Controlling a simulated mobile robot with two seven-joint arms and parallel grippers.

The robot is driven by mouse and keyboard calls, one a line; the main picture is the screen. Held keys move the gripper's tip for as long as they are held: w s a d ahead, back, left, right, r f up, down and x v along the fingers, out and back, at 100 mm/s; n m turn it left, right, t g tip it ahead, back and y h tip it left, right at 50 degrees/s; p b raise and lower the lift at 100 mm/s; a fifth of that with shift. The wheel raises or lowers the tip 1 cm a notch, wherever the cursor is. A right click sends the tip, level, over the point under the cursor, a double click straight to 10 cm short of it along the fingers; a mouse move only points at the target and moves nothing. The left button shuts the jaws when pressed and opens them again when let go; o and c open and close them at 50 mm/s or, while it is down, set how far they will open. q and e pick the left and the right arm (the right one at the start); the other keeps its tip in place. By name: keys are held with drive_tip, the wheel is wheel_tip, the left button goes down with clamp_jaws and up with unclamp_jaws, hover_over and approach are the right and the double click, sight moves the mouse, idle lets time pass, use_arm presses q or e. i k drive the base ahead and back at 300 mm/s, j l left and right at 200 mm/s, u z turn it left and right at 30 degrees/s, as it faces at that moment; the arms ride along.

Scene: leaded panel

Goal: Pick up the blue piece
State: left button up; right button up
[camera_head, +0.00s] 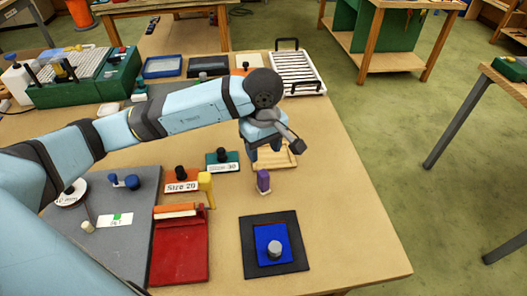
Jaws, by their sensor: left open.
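A blue square piece (262,235) with a grey round knob (274,249) lies inside a black square frame (289,266) near the front of the table. My left gripper (265,155) points down over the middle of the table, behind the blue piece and apart from it. It is open; its fingers are small in the view and partly hidden by my wrist. My right gripper is not in view.
A red tray (180,255) and a grey board (125,240) lie left of the frame. An orange block marked "Size 20" (181,186), a yellow upright piece (206,188) and a green block (222,167) stand behind. Bare tabletop (340,220) lies to the right.

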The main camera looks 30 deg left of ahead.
sight(272, 246)
drive_tip(key=k, duration=1)
